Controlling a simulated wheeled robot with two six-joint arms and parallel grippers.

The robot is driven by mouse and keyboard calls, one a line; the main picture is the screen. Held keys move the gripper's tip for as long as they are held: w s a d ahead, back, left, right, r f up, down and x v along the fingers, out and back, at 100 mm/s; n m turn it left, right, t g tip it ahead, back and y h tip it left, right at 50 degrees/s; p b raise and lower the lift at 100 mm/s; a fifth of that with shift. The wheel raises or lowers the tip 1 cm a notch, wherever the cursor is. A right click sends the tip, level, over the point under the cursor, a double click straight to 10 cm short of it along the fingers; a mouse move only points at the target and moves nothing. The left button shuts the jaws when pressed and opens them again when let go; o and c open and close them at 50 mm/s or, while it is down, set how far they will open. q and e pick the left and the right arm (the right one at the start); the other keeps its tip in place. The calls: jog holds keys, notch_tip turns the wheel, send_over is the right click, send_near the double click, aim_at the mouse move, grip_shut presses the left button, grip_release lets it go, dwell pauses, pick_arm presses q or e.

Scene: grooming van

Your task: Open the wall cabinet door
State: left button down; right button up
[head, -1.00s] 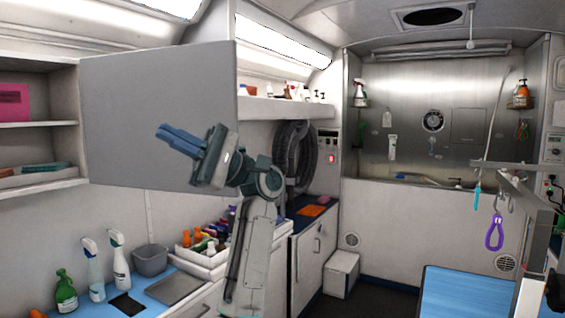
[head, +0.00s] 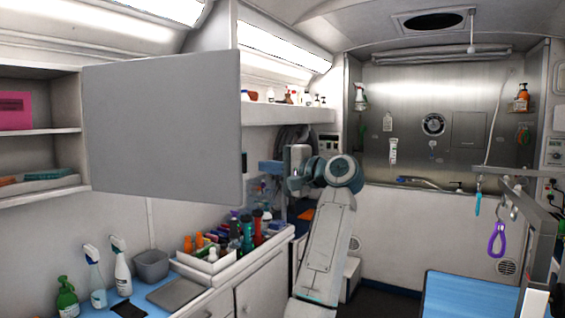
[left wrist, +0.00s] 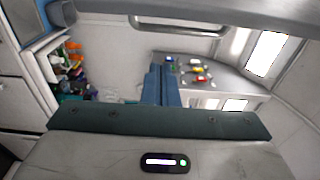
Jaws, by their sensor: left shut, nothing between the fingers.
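The wall cabinet door (head: 160,125) is a plain grey panel in the head view. It stands swung out from the cabinet (head: 40,131), whose shelves show open at the left. My left gripper (head: 270,168) is to the right of the door's free edge, fingers pointing left, with a visible gap from the door in the picture. Its blue fingers (left wrist: 162,85) are together and empty in the left wrist view. I cannot make out the door for certain in that view. My right gripper is not in view.
Below the door, a blue counter (head: 95,307) holds spray bottles (head: 122,272), a grey bin (head: 151,264) and a box of several bottles (head: 207,255). A shelf (head: 290,112) with small bottles runs right of the door. A blue-topped table (head: 470,298) stands at lower right.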

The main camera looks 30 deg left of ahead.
pick_arm(q)
jog(key=s+a+p, duration=0.3)
jog(key=shift+s+a, duration=0.2)
dwell(0.4)
